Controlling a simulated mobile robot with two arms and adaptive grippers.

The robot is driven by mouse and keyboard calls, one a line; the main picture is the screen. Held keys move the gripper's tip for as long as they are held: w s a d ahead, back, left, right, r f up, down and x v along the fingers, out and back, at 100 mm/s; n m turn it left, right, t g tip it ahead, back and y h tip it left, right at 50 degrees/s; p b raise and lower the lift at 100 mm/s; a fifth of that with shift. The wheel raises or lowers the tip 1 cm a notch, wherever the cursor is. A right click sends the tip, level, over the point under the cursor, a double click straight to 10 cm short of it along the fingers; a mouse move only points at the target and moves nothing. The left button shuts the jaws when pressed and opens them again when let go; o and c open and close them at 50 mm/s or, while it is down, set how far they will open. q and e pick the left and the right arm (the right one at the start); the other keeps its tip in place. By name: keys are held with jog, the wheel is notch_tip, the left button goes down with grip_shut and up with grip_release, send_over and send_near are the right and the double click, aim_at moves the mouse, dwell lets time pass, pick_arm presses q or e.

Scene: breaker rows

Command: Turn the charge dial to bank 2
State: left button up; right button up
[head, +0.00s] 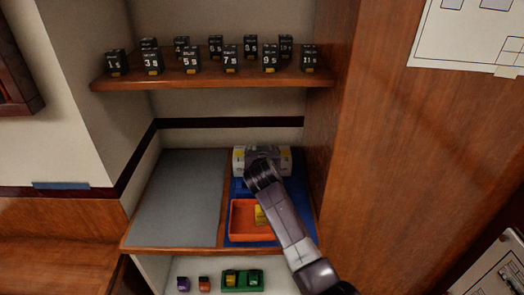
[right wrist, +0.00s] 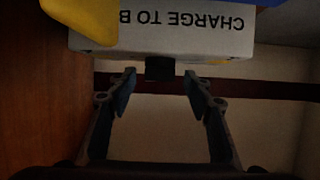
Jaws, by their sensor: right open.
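A white box with yellow marks (head: 241,158) stands at the back of the blue mat. My right arm reaches over it and hides its middle. In the right wrist view the box (right wrist: 215,42) is upside down, with "CHARGE TO B" readable on its face. A small dark block, which looks like the dial (right wrist: 160,68), sticks out from the box's lower edge in that view. My right gripper (right wrist: 160,82) is open, its fingertips on either side of the block with gaps. The dial's setting cannot be read. My left gripper is not in view.
An orange tray (head: 240,233) with a yellow item (head: 260,215) sits in front of the box. A grey mat (head: 178,200) on the left is bare. Numbered black blocks (head: 231,63) line the upper shelf (head: 205,79). A wooden side panel (head: 345,100) stands close on the right.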

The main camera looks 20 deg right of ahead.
jog(key=v, duration=1.2)
jog(key=shift+f, duration=0.1)
